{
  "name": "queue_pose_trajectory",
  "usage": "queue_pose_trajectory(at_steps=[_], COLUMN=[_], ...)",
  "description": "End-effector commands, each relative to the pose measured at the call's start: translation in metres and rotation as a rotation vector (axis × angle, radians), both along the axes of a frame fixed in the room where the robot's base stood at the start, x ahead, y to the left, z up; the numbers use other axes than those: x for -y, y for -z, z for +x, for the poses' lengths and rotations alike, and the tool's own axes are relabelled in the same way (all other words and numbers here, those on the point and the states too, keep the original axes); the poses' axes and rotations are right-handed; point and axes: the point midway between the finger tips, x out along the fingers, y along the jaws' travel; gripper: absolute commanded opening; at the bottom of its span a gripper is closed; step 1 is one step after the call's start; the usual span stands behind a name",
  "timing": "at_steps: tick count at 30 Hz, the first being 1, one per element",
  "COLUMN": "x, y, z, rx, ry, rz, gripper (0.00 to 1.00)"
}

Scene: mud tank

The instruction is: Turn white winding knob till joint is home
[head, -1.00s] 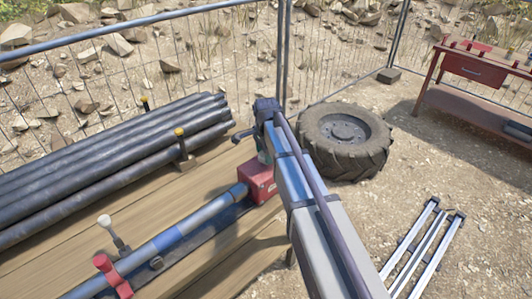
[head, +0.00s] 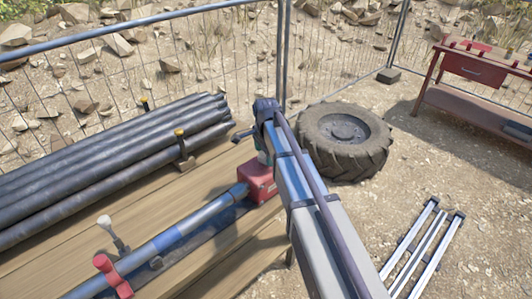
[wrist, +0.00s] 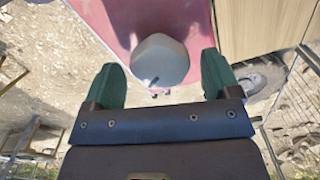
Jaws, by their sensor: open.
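In the wrist view a pale grey-white knob (wrist: 158,62) stands on the red block (wrist: 195,20), between the two green fingers of my gripper (wrist: 160,72). The fingers are open, with a visible gap on each side of the knob. In the head view my gripper (head: 264,157) is low over the red block (head: 254,183), and my arm hides the knob there. A grey pipe (head: 205,213) with a blue band runs from the block to a red clamp (head: 107,272) at lower left.
A white-topped lever (head: 112,230) stands beside the pipe on the wooden deck (head: 50,250). Black pipes (head: 110,155) lie stacked behind. A tyre (head: 343,140), a red bench (head: 475,75) and metal rails (head: 425,245) are to the right. A wire fence (head: 190,60) closes off the back.

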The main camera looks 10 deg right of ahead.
Motion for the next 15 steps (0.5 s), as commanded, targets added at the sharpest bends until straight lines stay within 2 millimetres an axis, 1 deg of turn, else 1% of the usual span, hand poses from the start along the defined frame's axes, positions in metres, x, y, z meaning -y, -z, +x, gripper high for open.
queue_pose_trajectory(at_steps=[5,12,15], x=[0.0,0.0,0.0], y=[-0.031,-0.092,-0.107], z=[0.0,0.0,0.0], rx=[0.0,0.0,0.0], ry=[0.0,0.0,0.0], rz=[0.0,0.0,0.0], gripper=[0.82,0.82,0.82])
